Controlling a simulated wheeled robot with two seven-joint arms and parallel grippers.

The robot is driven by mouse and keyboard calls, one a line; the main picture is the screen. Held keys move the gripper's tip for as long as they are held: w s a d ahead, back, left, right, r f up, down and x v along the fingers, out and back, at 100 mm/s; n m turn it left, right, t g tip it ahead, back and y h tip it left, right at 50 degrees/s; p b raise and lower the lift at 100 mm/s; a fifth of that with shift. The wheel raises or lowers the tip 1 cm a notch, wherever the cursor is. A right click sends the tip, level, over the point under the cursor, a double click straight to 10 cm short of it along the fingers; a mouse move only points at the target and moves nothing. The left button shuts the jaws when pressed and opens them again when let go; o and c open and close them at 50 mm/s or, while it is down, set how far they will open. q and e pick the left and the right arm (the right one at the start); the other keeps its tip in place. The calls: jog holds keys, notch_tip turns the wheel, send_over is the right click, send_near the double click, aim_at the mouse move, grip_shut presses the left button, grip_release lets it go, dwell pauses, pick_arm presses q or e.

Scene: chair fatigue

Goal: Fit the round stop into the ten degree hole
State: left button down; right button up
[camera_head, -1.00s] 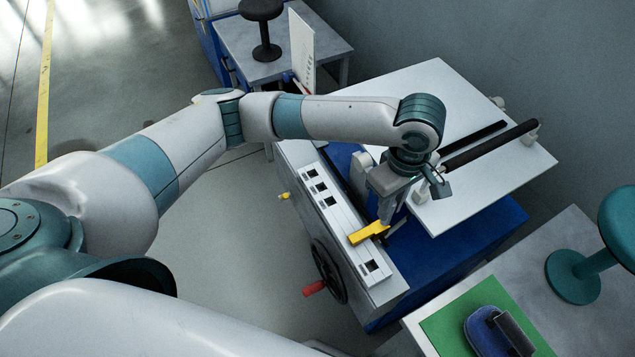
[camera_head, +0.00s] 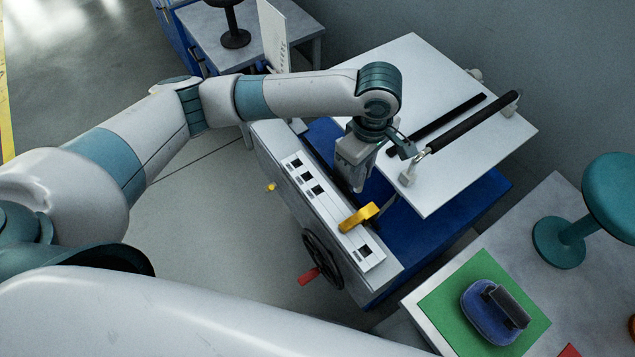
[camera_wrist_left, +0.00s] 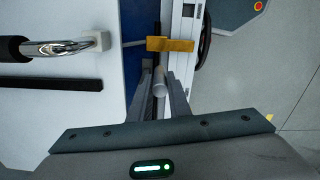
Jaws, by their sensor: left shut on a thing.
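Several holes show at the far end and one (camera_head: 365,250) at the near end. Their labels are too small to read. My right gripper is out of view.
A black handwheel (camera_head: 322,260) with a red handle is on the near side.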

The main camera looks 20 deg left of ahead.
pick_arm(q)
jog(key=a+f+p, duration=0.2)
jog(key=a+f, duration=0.4)
jog(key=a, duration=0.4)
jog(key=shift+w, duration=0.45)
notch_tip(320, 180, down, 3)
jog(key=shift+p, duration=0.65)
jog(key=shift+f, duration=0.5)
